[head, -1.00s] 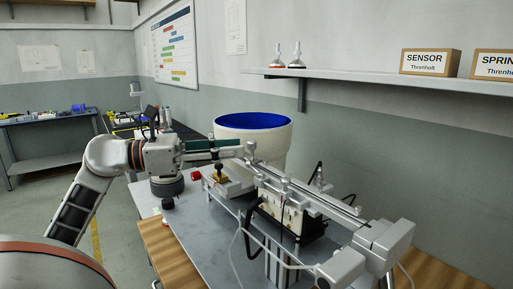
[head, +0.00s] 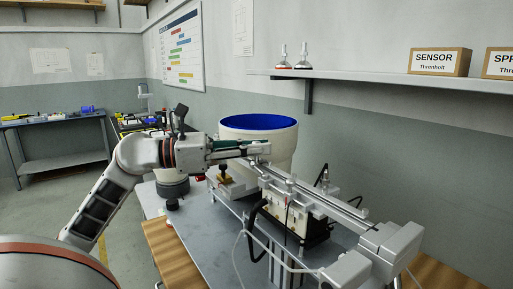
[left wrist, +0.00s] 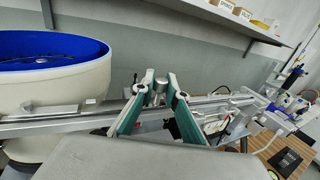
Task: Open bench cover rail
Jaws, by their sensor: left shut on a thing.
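The long silver rail (head: 315,197) runs over the bench from near the white bowl to the grey housing at the lower right. It also shows in the left wrist view (left wrist: 55,124), crossing behind my fingers. My left gripper (head: 262,148) reaches in from the left, level with the far end of the rail. In the left wrist view my left gripper (left wrist: 161,84) has its green-padded fingers on either side of a small silver post (left wrist: 159,90) at the rail, and is shut on it. The post's lower part is hard to make out. My right gripper is not in view.
The white bowl with a blue inside (head: 258,128) stands close behind my left gripper. The grey housing (head: 390,243) fills the rail's near end. A wall shelf (head: 400,83) holds boxes.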

